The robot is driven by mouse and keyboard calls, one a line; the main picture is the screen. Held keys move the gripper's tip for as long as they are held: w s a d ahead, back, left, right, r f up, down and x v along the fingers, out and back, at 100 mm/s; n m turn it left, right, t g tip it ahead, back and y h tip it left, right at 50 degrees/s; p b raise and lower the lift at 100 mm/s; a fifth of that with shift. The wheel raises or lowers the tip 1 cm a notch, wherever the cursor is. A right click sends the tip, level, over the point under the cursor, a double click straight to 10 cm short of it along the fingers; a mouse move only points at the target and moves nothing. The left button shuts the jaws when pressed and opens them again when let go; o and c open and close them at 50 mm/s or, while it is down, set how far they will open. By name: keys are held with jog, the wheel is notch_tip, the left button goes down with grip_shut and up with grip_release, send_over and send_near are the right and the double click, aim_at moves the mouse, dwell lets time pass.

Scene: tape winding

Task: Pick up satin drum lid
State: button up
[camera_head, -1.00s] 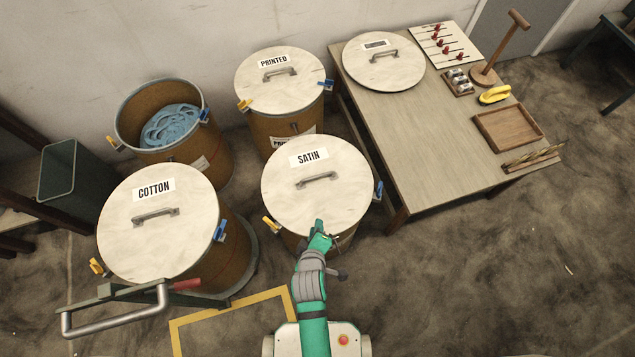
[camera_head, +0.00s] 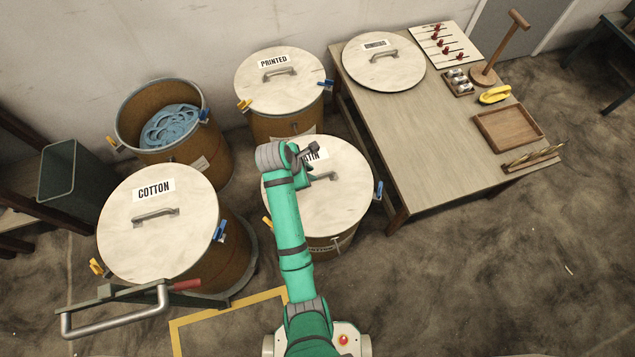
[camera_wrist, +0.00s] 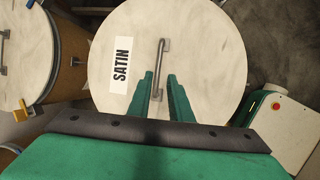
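The satin drum lid (camera_head: 345,200) is a round, pale lid on its brown drum (camera_head: 335,243), with a SATIN label and a grey bar handle (camera_head: 322,177). My arm covers its left part and part of the label in the head view. In the wrist view the lid (camera_wrist: 215,60) fills the middle, with its handle (camera_wrist: 161,62) upright in the picture. My gripper (camera_wrist: 160,76) is open above the lid, its two green fingers apart and pointing towards the handle's near end. The fingers are hidden in the head view.
The cotton drum's lid (camera_head: 185,230) is at left and the printed drum's lid (camera_head: 265,95) behind. An open drum (camera_head: 125,125) holds blue material. A table (camera_head: 430,150) at right bears another lid (camera_head: 375,75). A blue clip (camera_head: 378,190) sits at the satin drum's right edge.

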jog(key=x, duration=1)
jog(key=shift+a, duration=0.2)
grip_shut()
jog(key=shift+w, duration=0.15)
dwell(1.0)
